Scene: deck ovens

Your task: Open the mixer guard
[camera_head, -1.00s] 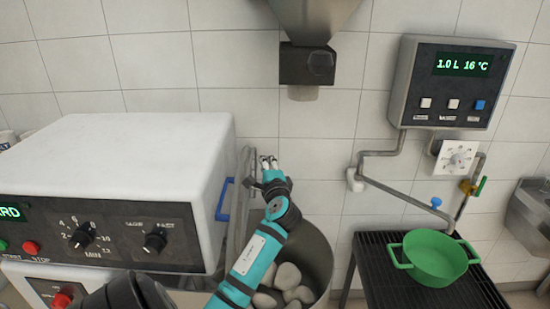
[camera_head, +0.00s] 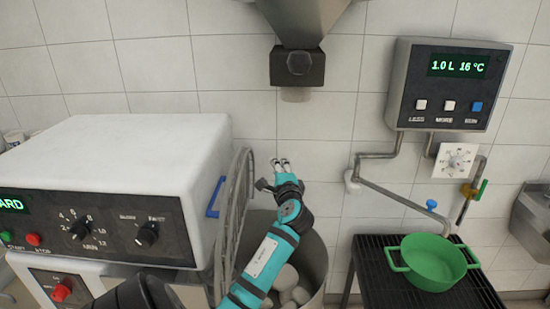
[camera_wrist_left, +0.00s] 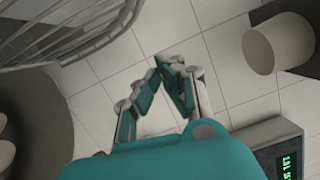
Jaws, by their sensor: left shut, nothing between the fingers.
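The mixer (camera_head: 130,150) stands at the left, a white head with a dark control panel. Its wire guard (camera_head: 240,195) stands upright beside the head's right side, seen nearly edge-on, over the bowl (camera_head: 315,255). A blue handle (camera_head: 216,197) is on the head's right side. My left gripper (camera_head: 281,162) is shut and empty, to the right of the guard and above the bowl, apart from the guard. In the left wrist view the fingers (camera_wrist_left: 172,62) meet at their tips, and the guard's wires (camera_wrist_left: 70,30) show at upper left. My right gripper is not seen.
A hopper with a dark outlet (camera_head: 297,68) hangs above my left gripper. A water meter panel (camera_head: 450,85) and pipes are on the tiled wall at right. A green pot (camera_head: 432,262) stands on a black rack (camera_head: 375,285). Pale lumps (camera_head: 287,277) lie in the bowl.

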